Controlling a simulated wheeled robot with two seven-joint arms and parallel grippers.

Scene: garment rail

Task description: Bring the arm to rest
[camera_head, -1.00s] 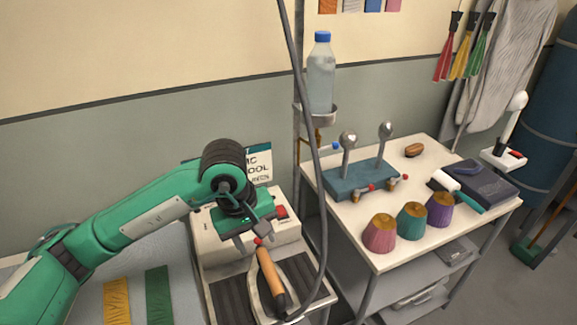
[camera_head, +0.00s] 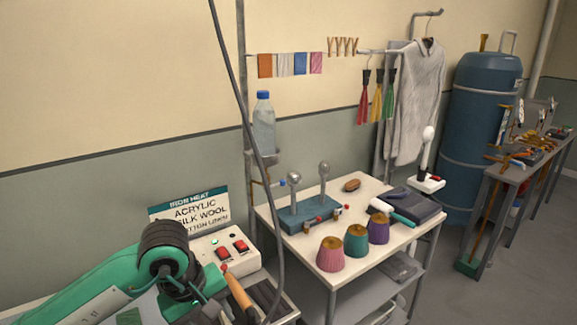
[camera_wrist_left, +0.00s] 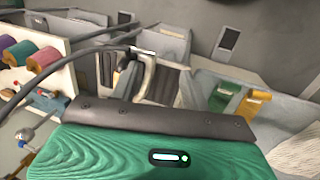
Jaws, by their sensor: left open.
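My left arm (camera_head: 95,285) comes in at the lower left of the head view, bent, with its black ribbed wrist joint (camera_head: 165,250) beside the white iron-heat box (camera_head: 212,240). The fingers are hidden or cut off at the bottom edge there. In the left wrist view my left gripper (camera_wrist_left: 150,120) shows as a green body with a dark grey bar across the bottom. It is open, and I see nothing held. My right arm and gripper are not in view.
A wooden handle (camera_head: 238,292) with a red knob lies close right of my wrist. A dark cable (camera_head: 243,115) hangs in front. A white cart (camera_head: 395,262) holds pink, teal and purple spools and a blue block. A bottle (camera_head: 263,130) stands behind. Garments hang at the back right.

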